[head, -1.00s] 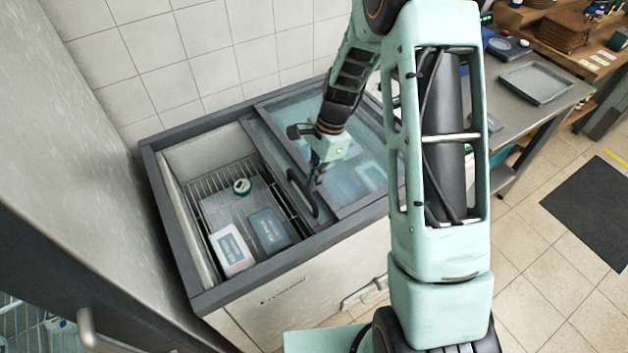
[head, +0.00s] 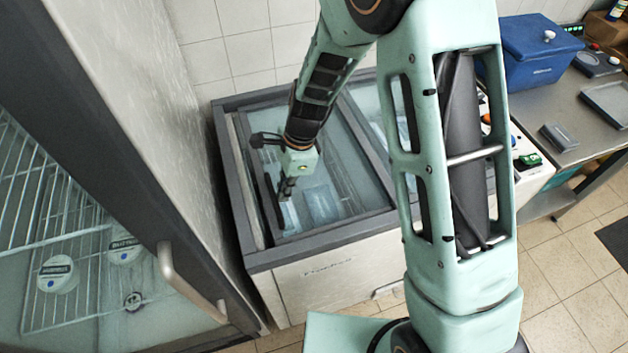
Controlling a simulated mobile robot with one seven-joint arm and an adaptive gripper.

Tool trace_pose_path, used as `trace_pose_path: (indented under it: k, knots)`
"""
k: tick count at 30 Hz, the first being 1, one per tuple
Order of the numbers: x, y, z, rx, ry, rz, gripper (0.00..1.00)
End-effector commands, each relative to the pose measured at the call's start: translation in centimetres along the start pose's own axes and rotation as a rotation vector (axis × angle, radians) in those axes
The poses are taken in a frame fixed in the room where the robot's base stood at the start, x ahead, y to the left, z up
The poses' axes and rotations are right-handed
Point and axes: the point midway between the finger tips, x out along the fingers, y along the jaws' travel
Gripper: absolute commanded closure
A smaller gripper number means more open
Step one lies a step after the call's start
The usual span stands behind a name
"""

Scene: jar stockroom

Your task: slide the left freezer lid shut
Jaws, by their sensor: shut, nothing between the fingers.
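The chest freezer (head: 300,250) stands against the tiled wall. Its left glass lid (head: 335,168) now lies over the left half, and packages show dimly through the glass. A dark handle (head: 272,198) runs along the lid's left side. A narrow dark strip shows between the lid's left edge and the freezer's left rim; I cannot tell if it is a gap. My gripper (head: 285,192) is shut and empty, pointing down just right of the handle; I cannot tell whether it touches it. My arm hides part of the right half.
An upright glass-door fridge (head: 170,262) with a bar handle stands close on the left. A steel counter (head: 555,105) with a blue cool box (head: 527,50) and trays is on the right.

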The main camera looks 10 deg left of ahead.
Motion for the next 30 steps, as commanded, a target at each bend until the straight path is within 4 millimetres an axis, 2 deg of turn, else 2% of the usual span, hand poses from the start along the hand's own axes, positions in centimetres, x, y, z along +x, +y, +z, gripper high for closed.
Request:
trace_pose_path:
  k: [1, 3, 9, 25, 30]
  knots:
    - [0.2, 0.0, 1.3, -0.006, -0.001, 0.002, 1.0]
    - [0.5, 0.0, 2.4, -0.005, -0.001, 0.002, 1.0]
    - [1.1, 0.0, 4.3, -0.003, -0.001, 0.001, 1.0]
    - [1.2, -0.1, 5.1, -0.004, -0.005, -0.001, 1.0]
    - [1.3, -0.3, 4.0, -0.002, -0.005, -0.001, 1.0]
